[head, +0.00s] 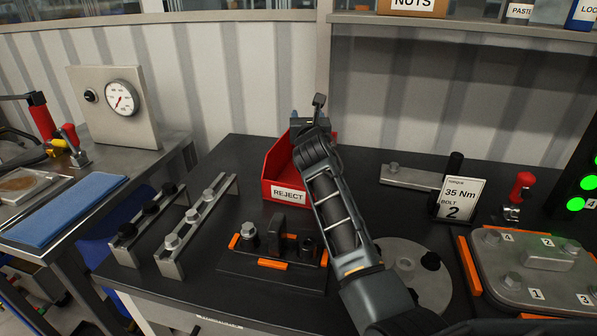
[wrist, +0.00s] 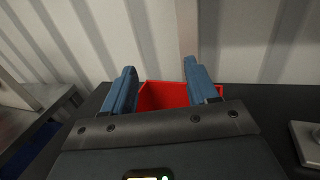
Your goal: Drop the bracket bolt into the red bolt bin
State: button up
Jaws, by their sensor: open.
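The red bin (head: 275,172), labelled REJECT, stands at the back of the dark bench. Its right part is hidden behind my arm. My gripper (head: 307,113) is over the back of the bin, apart from the bench. In the wrist view the two blue fingers of my gripper (wrist: 161,85) are spread wide with nothing visible between them. Part of the red bin (wrist: 163,94) shows between and beyond them. The bin's floor is hidden, so I cannot tell whether a bolt lies inside. I cannot pick out which bolt is the bracket bolt.
Two metal rails (head: 198,222) with bolts stand at left. A black fixture (head: 270,262) with orange corners is in front of the bin. A flat bracket (head: 412,178), a 35 Nm sign (head: 459,198) and a bolted cover (head: 535,262) are at right. A wall rises close behind the bin.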

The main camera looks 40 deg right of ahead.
jog(key=v, duration=0.7)
jog(key=shift+s+a, duration=0.25)
jog(key=shift+s, duration=0.05)
dwell(0.4)
